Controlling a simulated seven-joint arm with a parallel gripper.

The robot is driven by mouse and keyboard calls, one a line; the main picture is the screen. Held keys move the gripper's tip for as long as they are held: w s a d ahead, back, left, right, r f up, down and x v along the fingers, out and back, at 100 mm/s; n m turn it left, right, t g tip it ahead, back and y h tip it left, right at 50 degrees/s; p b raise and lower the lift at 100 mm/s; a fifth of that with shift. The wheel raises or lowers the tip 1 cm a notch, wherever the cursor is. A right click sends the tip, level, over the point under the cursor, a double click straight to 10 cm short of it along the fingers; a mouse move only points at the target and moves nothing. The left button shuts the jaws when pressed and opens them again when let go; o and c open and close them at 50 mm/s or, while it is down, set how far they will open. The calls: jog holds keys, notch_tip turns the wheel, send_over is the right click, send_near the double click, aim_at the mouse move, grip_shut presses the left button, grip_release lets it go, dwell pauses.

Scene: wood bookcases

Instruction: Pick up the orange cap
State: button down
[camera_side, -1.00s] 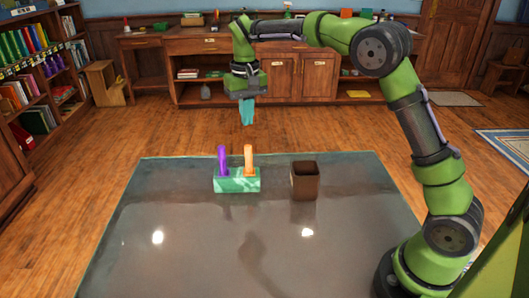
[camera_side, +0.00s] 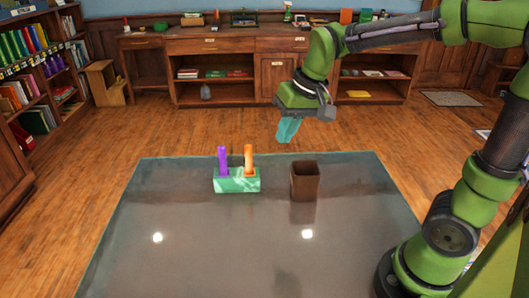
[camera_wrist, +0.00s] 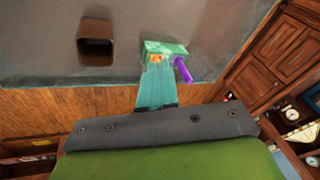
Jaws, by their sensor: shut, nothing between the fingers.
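The orange cap (camera_side: 249,159) stands upright in the right side of a green marbled holder (camera_side: 237,184) on the grey table. A purple piece (camera_side: 223,161) stands beside it on the left. In the wrist view only a small part of the orange cap (camera_wrist: 156,58) shows past my teal fingers. The purple piece (camera_wrist: 183,69) and the holder (camera_wrist: 166,47) show there too. My gripper (camera_side: 287,131) is shut and empty. It is in the air, above and to the right of the cap in the side view, apart from it.
An open brown box (camera_side: 304,182) stands on the table right of the holder; it also shows in the wrist view (camera_wrist: 95,40). The front of the table (camera_side: 230,260) is clear. Wooden cabinets stand at the back, and a bookcase stands at the left.

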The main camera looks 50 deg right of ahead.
jog(key=s+a+t, duration=0.1)
jog(key=s+t, duration=0.1)
jog(key=s, duration=0.9)
jog(key=shift+a+t+y, duration=0.2)
jog(key=shift+t+y, duration=0.1)
jog(key=shift+t, duration=0.1)
jog(key=c, duration=1.7)
grip_release()
jog(key=shift+s+r+t, duration=0.2)
jog(key=shift+r+t, duration=0.1)
jog(key=shift+r, duration=0.05)
jog(key=shift+o, duration=1.1)
jog(key=shift+r, duration=0.15)
jog(key=o, duration=0.6)
jog(key=w+d+r+n+g, duration=0.15)
jog(key=w+g, duration=0.25)
jog(key=w, duration=1)
jog(key=n+g+h, duration=0.2)
jog(key=n+g, duration=0.1)
jog(key=n, duration=0.4)
send_over(248, 146)
jog(key=f, duration=0.9)
jog(key=shift+w+f, duration=0.15)
jog(key=shift+w, duration=0.2)
jog(key=shift+s+f, duration=0.15)
jog(key=shift+f, duration=1.2)
jog(key=shift+s+f, duration=0.1)
jog(key=shift+f, duration=1.25)
